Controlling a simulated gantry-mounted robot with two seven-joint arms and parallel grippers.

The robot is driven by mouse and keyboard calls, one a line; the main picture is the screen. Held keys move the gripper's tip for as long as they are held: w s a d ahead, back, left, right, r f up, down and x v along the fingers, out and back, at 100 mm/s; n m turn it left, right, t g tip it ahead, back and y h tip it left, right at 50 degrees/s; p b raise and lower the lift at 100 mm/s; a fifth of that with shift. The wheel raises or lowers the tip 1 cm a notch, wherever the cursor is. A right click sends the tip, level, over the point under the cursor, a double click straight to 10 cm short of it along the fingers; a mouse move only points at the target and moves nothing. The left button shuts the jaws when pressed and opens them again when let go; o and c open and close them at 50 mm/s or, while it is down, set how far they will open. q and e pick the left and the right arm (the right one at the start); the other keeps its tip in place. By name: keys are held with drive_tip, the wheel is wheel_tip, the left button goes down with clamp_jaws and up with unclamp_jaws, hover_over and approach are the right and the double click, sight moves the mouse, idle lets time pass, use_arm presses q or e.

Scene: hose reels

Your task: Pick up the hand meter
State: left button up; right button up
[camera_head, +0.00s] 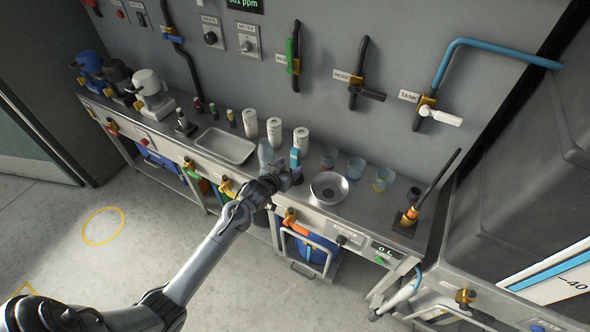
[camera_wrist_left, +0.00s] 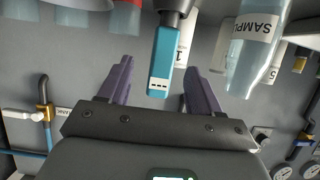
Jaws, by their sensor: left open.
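The hand meter appears to be the slim blue device with a white label, standing on the metal bench (camera_head: 350,205); it (camera_head: 295,158) shows just beyond my left gripper in the head view. In the left wrist view the meter (camera_wrist_left: 163,62) lies in the gap between the two purple fingers. My left gripper (camera_head: 291,176) is open, with clear space on both sides of the meter, and I see no contact. The meter's dark end is partly cut off at the top of the wrist view. My right gripper is not in view.
A metal bowl (camera_head: 329,187) stands right of the gripper, with several tinted beakers (camera_head: 356,168) behind it. A clear sample container (camera_wrist_left: 252,55) is close beside the meter. White cylinders (camera_head: 274,131) and a tray (camera_head: 226,146) are to the left.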

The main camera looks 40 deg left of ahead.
sight(294, 163)
use_arm(q)
drive_tip(key=x, duration=0.2)
drive_tip(key=shift+w+f, duration=0.15)
drive_tip(key=shift+w, duration=0.2)
drive_tip(key=shift+w+a+f+b, duration=0.15)
drive_tip(key=shift+w+f+b, duration=0.1)
drive_tip(key=shift+b, duration=0.1)
drive_tip(key=shift+b+x, duration=0.7)
drive_tip(key=shift+x, duration=1.6)
drive_tip(key=shift+s+a+f, duration=0.1)
drive_tip(key=shift+a+f, duration=0.05)
drive_tip(key=c, duration=1.1)
